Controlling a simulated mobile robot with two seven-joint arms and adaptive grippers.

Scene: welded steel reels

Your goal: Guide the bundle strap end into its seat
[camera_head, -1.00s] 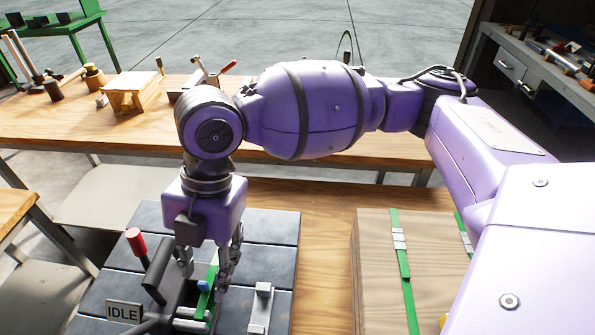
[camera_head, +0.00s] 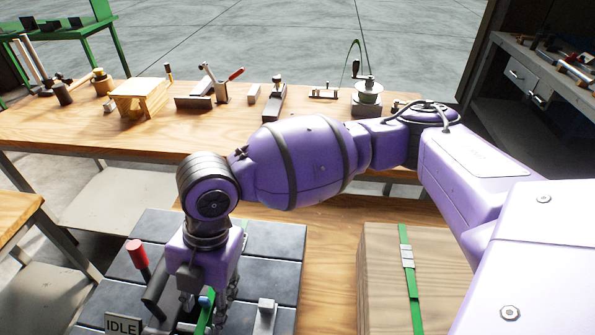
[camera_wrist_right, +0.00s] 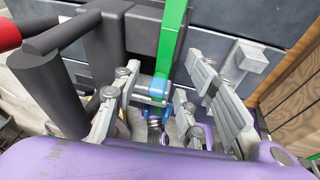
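A green strap with a blue end piece (camera_wrist_right: 153,88) shows at the middle of the right wrist view. In the head view the green strap (camera_head: 205,318) is partly hidden by my right gripper. My right gripper (camera_head: 207,296) points down over the dark plate. In the wrist view its fingers (camera_wrist_right: 168,92) are apart, on either side of the strap. The blue end lies close to the left finger, with a gap to the right finger. I cannot tell whether the left finger touches it. The seat cannot be made out clearly. My left gripper is out of view.
A dark device with a red-knobbed lever (camera_head: 137,252) and an IDLE sign (camera_head: 123,324) stands left of my gripper. A grey block (camera_head: 265,317) stands right of it. A wooden bundle with a green band (camera_head: 408,255) lies further right. Tools stand on the back bench (camera_head: 60,130).

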